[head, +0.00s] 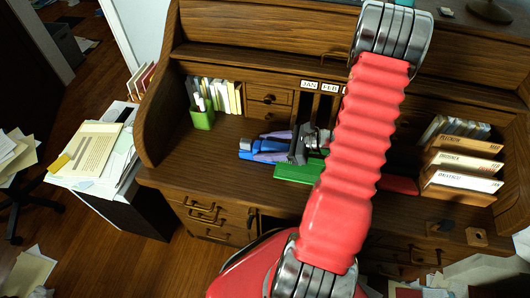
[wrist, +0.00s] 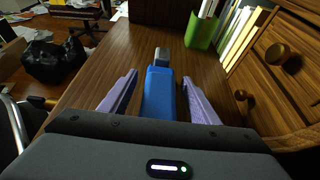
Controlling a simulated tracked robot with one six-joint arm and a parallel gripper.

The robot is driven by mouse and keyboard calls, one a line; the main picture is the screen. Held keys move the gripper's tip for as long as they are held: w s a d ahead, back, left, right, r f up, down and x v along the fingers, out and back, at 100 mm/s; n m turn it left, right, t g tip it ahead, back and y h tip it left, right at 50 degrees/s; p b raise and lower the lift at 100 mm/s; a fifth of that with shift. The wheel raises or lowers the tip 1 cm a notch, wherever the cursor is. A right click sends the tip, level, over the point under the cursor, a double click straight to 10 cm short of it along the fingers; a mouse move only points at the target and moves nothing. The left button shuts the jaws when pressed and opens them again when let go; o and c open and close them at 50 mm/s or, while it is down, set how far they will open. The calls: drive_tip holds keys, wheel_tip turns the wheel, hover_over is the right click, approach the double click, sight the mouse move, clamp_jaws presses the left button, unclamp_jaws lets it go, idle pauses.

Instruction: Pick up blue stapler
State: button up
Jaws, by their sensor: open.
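The blue stapler (head: 262,147) lies on the wooden desktop, left of my arm in the head view. In the wrist view the blue stapler (wrist: 159,92) points away from me, with its grey end farthest off. My gripper (wrist: 158,92) is open, with one purple finger on each side of the stapler. Gaps show between the stapler and both fingers. In the head view my gripper (head: 266,150) is low over the desk at the stapler. The stapler's near end is hidden behind the gripper body.
A green holder with papers (head: 201,119) stands behind the stapler. A green flat item (head: 298,171) lies in front of the gripper. Drawers with round knobs (wrist: 278,52) rise close on the right in the wrist view. Desktop (head: 215,150) to the left is clear.

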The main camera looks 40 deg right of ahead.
drive_tip(key=shift+w+a+f, duration=0.25)
drive_tip(key=shift+w+a, duration=0.15)
drive_tip(key=shift+w, duration=0.05)
drive_tip(key=shift+c, duration=0.4)
clamp_jaws()
idle(0.4)
